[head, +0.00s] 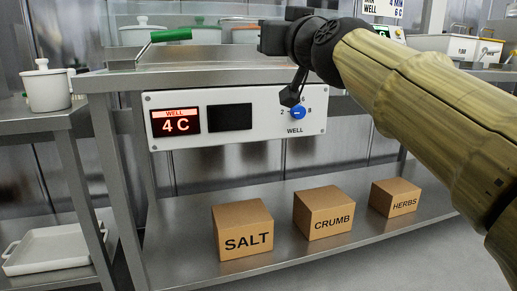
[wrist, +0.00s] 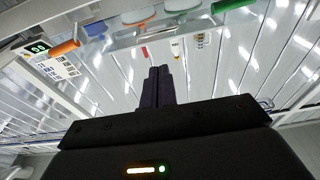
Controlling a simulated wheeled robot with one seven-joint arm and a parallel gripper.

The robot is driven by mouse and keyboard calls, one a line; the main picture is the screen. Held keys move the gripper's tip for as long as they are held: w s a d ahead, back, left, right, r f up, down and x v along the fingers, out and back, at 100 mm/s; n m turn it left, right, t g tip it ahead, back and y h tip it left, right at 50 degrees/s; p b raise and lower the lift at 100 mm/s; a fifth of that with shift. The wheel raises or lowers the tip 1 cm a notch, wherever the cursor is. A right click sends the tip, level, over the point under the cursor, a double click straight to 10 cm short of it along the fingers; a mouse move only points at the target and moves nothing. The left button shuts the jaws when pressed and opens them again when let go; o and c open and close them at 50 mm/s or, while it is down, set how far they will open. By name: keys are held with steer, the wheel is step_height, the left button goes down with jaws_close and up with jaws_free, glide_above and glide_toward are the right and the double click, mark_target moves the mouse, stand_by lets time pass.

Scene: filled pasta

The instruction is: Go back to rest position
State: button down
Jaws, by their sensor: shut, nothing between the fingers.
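My gripper (wrist: 160,70) is shut and empty; in the wrist view its two dark fingers lie together, pointing up the picture. In the head view my arm comes in from the right. The knob is marked with numbers and labelled WELL. A red display (head: 176,122) reads WELL 4 C, beside a dark blank display (head: 230,117).
Boxes labelled SALT (head: 243,230), CRUMB (head: 323,213) and HERBS (head: 395,198) sit on the lower shelf (head: 175,240). A white lidded pot (head: 47,88) stands on the left table, with a white tray (head: 50,250) below. A green handle (head: 171,35) shows on the counter.

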steer(key=w+d+f+m+g+h+p, duration=0.1)
steer(key=d+f+g+h+p, duration=0.15)
steer(key=f+g+p, duration=0.5)
steer(key=d+f+m+g+h+p, duration=0.1)
steer(key=d+f+g+h+p, duration=0.15)
steer(key=f+p, duration=0.9)
steer(key=s+d+f+m+g+h+p, duration=0.1)
steer(key=s+d+f+g+p, duration=0.2)
steer(key=s+f+p, duration=0.35)
steer(key=s+d+f+m+g+p, duration=0.1)
steer(key=s+d+f+g+p, duration=0.25)
steer(key=s+p, duration=0.6)
steer(key=w+p+v, duration=0.3)
steer(key=p+v, duration=1.4)
steer(key=v, duration=0.1)
steer(key=w+r+p+v, duration=0.1)
steer(key=w+p+v, duration=0.2)
steer(key=p+v, duration=1.4)
step_height(320, 180, up, 3)
steer(key=shift+a, duration=0.2)
steer(key=shift+s+f, duration=0.1)
